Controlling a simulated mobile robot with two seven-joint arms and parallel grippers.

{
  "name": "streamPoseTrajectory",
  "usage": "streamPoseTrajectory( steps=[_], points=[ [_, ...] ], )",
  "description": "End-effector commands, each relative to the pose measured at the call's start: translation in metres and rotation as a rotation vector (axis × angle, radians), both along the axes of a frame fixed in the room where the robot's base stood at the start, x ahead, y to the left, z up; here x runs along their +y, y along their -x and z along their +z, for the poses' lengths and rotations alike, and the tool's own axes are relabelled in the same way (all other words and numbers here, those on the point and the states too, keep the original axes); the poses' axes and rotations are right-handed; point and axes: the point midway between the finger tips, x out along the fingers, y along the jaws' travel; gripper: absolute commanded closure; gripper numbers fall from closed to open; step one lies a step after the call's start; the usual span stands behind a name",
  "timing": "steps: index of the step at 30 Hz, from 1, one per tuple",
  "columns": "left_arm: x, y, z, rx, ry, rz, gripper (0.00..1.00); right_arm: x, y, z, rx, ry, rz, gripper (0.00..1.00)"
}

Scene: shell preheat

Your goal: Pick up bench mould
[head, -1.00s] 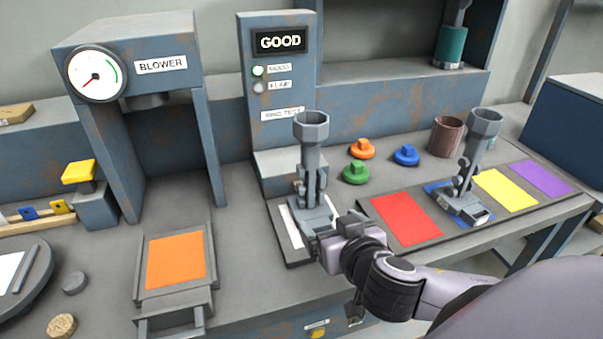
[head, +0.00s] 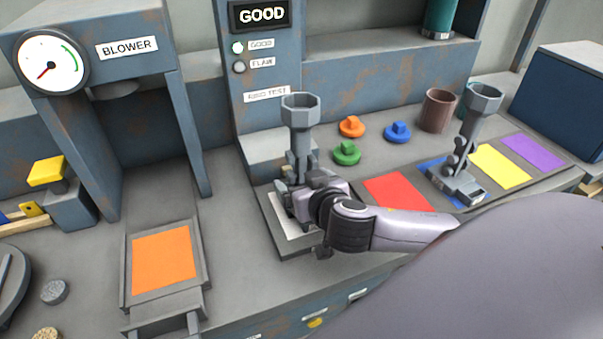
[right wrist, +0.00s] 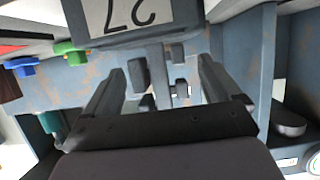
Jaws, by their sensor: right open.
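A grey mould (head: 300,120) with a flared funnel top stands upright on a white sheet on a dark plate (head: 290,248), before the ring test post. My right gripper (head: 303,188) is open at its lower part and hides much of its base. In the right wrist view, the spread fingers (right wrist: 165,85) have grey mould parts between them; contact cannot be told. A grey block marked 27 (right wrist: 130,22) shows upside down above them. A second similar mould (head: 470,140) stands on a blue patch at the right. My left gripper is not in view.
The ring test post (head: 262,165) stands close behind the near mould. Orange (head: 351,127), blue (head: 398,132) and green (head: 347,153) knobs and a brown cup (head: 437,110) lie to the right. A tray with an orange sheet (head: 163,262) is at left, before the blower.

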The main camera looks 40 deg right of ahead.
Motion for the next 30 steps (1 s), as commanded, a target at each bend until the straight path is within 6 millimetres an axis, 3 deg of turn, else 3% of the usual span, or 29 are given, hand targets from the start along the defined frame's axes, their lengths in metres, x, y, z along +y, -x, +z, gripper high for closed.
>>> streamPoseTrajectory(
  steps=[11,18,30],
  points=[
    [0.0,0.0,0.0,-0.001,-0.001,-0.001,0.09,-0.002,-0.008,-0.004,0.0,-0.001,0.0,0.1],
    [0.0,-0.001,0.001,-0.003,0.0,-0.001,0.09,-0.002,-0.008,-0.004,0.0,-0.001,0.0,0.84],
    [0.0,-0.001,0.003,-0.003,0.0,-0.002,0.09,-0.002,-0.009,0.007,-0.007,0.0,-0.001,0.86]
  ],
)
